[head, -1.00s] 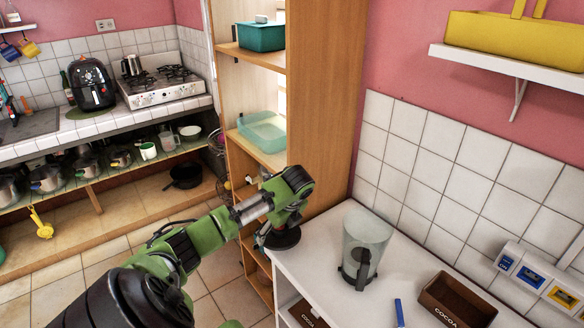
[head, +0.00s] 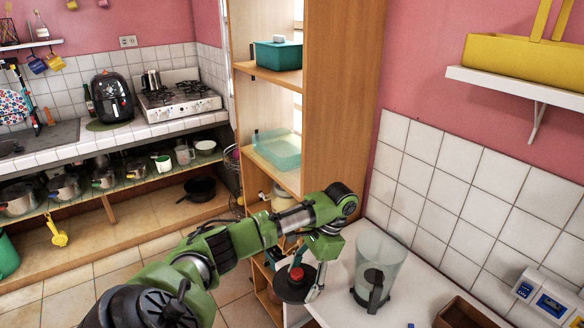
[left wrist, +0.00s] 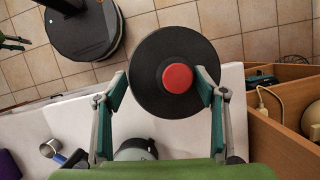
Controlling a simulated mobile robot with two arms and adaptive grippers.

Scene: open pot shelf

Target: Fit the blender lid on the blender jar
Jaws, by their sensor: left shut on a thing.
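The blender lid is a black disc with a red knob (head: 297,274), seen in the head view at the left end of the white counter. My left gripper (head: 302,272) is shut on the lid. In the left wrist view the round lid (left wrist: 150,95) lies between both fingers, with the red knob towards the camera. The clear grey blender jar (head: 382,252) stands upright on the counter, open at the top, to the right of the lid and apart from it. The jar's handle faces the camera.
A wooden shelf unit (head: 340,100) rises behind my left gripper. A brown box (head: 465,314) is on the counter right of the jar. White sockets (head: 550,300) are on the tiled wall. A wall shelf (head: 510,88) holds a yellow carrier.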

